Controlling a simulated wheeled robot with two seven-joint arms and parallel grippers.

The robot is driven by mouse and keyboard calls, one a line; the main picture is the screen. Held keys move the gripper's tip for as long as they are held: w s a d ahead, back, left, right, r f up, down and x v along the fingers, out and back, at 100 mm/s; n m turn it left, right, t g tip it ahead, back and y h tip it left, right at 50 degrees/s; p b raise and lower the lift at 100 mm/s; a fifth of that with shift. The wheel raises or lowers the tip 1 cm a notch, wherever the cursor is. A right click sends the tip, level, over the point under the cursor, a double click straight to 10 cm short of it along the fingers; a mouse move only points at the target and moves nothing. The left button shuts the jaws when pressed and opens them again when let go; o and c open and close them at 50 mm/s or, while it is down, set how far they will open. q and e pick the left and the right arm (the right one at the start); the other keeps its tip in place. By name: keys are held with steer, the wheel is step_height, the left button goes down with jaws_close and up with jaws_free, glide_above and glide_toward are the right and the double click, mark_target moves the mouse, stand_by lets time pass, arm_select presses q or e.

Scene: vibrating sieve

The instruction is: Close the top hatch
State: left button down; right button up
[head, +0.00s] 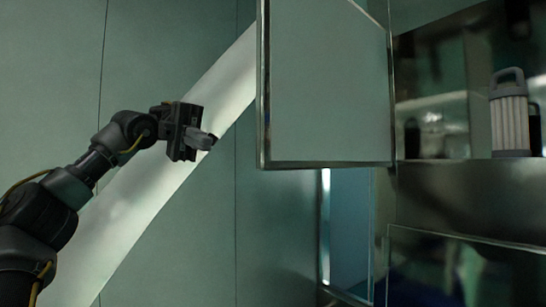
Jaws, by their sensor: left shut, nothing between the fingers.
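The top hatch (328,85) is a pale grey-green panel with a metal frame. It stands swung open in the upper middle of the head view, joined to the cabinet along its right side. My left gripper (209,140) is shut and empty, to the left of the hatch's lower left corner and apart from it in the picture. How far the hatch is in depth from the gripper I cannot tell. My right gripper is not in view.
The open compartment at right holds a grey ribbed canister (509,112) with a handle, standing upright on a ledge (460,190). A lower glass panel (465,265) sits below. A pale slanted beam (150,200) runs behind my left arm.

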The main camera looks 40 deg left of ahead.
arm_select(q)
steer(key=p, duration=0.1)
glide_toward(261, 165)
steer(key=w+x, duration=0.1)
steer(key=x, duration=0.4)
steer(key=shift+d+f, duration=0.15)
steer(key=shift+d, duration=0.05)
stand_by(0.4)
